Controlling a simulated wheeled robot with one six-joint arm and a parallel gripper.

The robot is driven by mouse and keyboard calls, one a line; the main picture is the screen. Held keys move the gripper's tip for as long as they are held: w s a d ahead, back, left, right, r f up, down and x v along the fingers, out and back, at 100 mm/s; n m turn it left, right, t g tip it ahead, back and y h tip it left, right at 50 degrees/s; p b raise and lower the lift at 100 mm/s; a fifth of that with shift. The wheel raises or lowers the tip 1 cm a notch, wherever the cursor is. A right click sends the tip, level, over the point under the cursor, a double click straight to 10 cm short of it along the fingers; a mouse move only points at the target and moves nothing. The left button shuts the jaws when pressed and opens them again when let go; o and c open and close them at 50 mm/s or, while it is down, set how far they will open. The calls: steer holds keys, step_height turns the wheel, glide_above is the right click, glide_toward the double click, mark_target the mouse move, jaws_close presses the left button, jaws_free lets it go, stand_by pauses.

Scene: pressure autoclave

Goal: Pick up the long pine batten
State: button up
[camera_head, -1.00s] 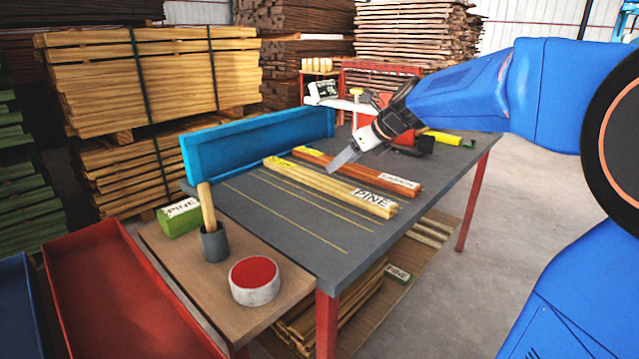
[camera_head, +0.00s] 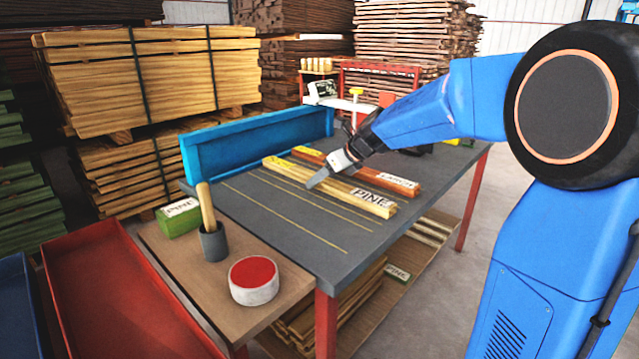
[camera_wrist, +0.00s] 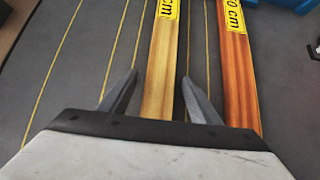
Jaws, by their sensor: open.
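The long pine batten (camera_head: 345,194) is pale yellow, carries a PINE label and lies on the dark grey table top (camera_head: 290,225). In the wrist view the batten (camera_wrist: 160,75) runs lengthwise between the two fingers of my gripper (camera_wrist: 158,90), with a yellow cm label at its far end. My gripper (camera_head: 315,182) is open, with clear space on either side of the wood; it points down over the batten's middle. I cannot tell how far the fingertips are above the table. The reddish larch batten (camera_head: 400,184) lies parallel on the right, also in the wrist view (camera_wrist: 237,60).
A blue upright fence (camera_head: 255,146) stands along the table's far left edge. Thin yellow lines (camera_head: 300,222) mark the top. A side board holds a green block (camera_head: 178,218), a grey cup (camera_head: 213,243) with a wooden handle and a red-topped round tin (camera_head: 253,280).

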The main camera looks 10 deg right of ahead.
steer(key=c, duration=1.4)
